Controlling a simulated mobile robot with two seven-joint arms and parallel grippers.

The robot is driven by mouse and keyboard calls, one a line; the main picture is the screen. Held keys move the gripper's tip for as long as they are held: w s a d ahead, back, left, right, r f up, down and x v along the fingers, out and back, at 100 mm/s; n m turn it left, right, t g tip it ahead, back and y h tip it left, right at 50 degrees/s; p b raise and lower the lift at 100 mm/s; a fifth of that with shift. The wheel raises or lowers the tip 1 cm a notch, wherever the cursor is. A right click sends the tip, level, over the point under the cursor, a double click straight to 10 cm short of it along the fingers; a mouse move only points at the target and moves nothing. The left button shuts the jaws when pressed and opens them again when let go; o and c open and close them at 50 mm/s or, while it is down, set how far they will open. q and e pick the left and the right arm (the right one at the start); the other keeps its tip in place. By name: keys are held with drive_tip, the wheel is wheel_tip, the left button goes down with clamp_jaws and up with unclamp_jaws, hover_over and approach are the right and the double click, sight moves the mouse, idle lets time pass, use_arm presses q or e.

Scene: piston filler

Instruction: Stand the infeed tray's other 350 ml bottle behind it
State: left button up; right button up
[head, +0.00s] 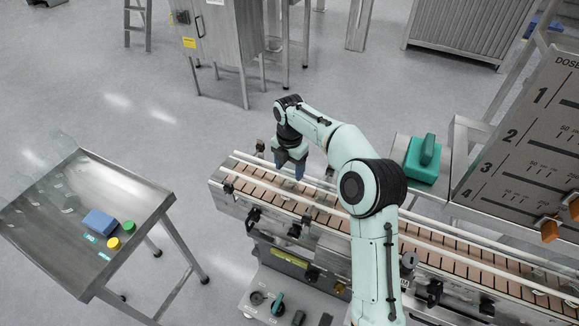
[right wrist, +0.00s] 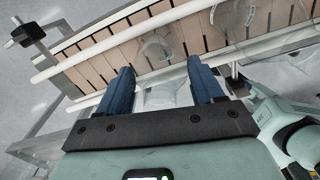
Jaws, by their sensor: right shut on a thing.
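My right gripper (head: 290,166) is over the far left part of the conveyor (head: 330,213), its fingers pointing down at the belt. In the right wrist view the blue fingers (right wrist: 160,70) are shut on a clear bottle (right wrist: 163,97), which is faint and partly hidden by the gripper body. Another clear, round shape, seemingly a bottle (right wrist: 156,46), is on the belt just beyond the fingertips. The metal infeed tray (head: 125,182) stands at the left, with faint clear shapes at its far left side. Bottle sizes cannot be read. My left gripper is not in view.
White guide rails (head: 262,200) run along both belt edges. The tray holds a blue block (head: 100,221) and yellow (head: 114,243) and green (head: 129,227) round pieces. A green block with a handle (head: 422,158) and a dose board (head: 530,130) stand right of my arm.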

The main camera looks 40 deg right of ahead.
drive_tip(key=o, duration=1.3)
drive_tip(key=shift+f, duration=0.1)
wheel_tip(320, 180, up, 12)
drive_tip(key=p, duration=0.3)
drive_tip(key=shift+r, duration=0.2)
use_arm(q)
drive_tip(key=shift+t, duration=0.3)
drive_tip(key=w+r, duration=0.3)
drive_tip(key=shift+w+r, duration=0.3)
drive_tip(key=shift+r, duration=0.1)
use_arm(e)
drive_tip(key=shift+f, duration=0.1)
